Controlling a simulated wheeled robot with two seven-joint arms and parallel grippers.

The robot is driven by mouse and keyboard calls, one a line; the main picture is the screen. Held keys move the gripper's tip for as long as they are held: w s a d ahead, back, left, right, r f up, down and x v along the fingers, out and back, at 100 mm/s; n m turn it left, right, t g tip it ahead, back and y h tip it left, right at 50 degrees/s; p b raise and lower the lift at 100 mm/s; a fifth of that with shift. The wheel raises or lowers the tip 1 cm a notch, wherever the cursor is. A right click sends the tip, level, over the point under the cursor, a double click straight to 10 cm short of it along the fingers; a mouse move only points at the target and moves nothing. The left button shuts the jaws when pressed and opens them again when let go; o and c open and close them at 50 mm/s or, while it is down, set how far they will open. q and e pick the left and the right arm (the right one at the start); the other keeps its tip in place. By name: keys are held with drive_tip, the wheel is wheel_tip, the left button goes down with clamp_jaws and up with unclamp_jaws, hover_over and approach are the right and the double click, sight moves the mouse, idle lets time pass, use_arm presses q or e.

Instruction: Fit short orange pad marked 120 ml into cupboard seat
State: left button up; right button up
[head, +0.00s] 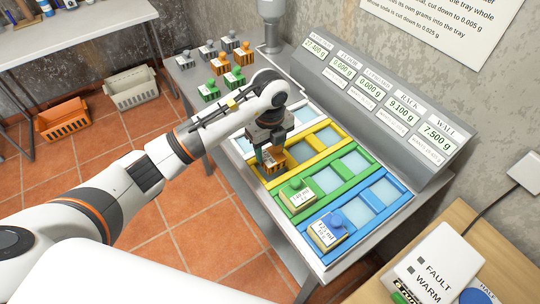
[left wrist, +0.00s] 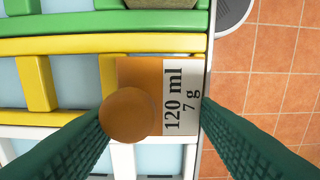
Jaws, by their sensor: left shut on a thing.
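The short orange pad (left wrist: 140,75) has a round orange knob and a white label reading 120 ml, 7 g. My left gripper (head: 270,150) is shut on it, with a teal finger on each side of the knob in the left wrist view. In the head view the orange pad (head: 273,163) is over the near end of the yellow seat row (head: 301,149), which lines up with the third readout. In the left wrist view it overlaps the lower yellow bar (left wrist: 45,118) towards the white row. Whether its underside touches the frame cannot be told. My right gripper is out of view.
A green pad (head: 297,194) and a blue pad (head: 328,231) sit in their rows. The readout panel (head: 385,95) stands behind, its third readout at 0.000 g. Several grey, green and orange pads stand on the side table (head: 186,85). A white box (head: 433,265) is at lower right.

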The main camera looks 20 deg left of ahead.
sight(270, 153)
use_arm(q)
wheel_tip(270, 153, down, 3)
drive_tip(key=shift+f+p, duration=0.1)
drive_tip(key=shift+p, duration=0.3)
drive_tip(key=shift+f, duration=0.3)
drive_tip(key=shift+f, duration=0.2)
drive_tip(key=o, duration=0.9)
drive_tip(key=shift+o, duration=0.2)
drive_tip(key=shift+r, duration=0.1)
